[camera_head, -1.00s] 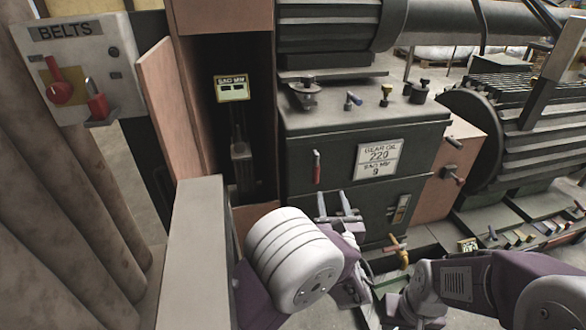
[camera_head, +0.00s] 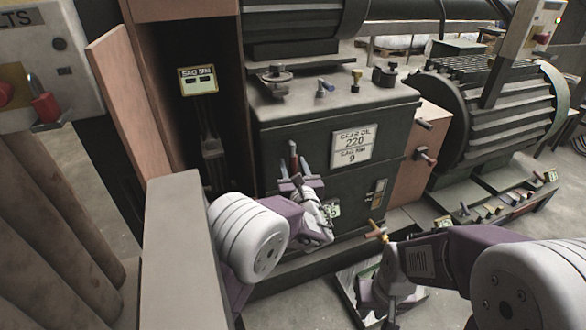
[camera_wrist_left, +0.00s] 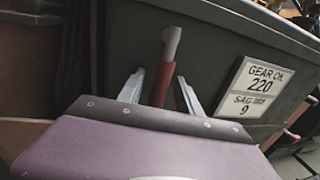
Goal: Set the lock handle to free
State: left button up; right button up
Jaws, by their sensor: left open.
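A short lever with a red grip (camera_head: 293,152) stands nearly upright on the front face of the dark green gearbox (camera_head: 340,120). In the left wrist view the lever (camera_wrist_left: 162,84) has a grey upper end. My left gripper (camera_head: 294,168) is open at the lever. In the left wrist view its two fingers (camera_wrist_left: 158,92) stand one on each side of the red grip, with visible gaps. The lever's lower end is hidden behind the gripper. My right gripper (camera_head: 390,308) hangs low at the bottom, and its fingers are not clear.
A "GEAR OIL 220" plate (camera_head: 353,147) is right of the lever. An orange-yellow valve handle (camera_head: 377,231) sits low by the gearbox. A grey block (camera_head: 180,250) stands left of my left arm. A ribbed motor (camera_head: 495,115) is at the right.

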pick_arm(q)
grip_shut()
dwell(1.4)
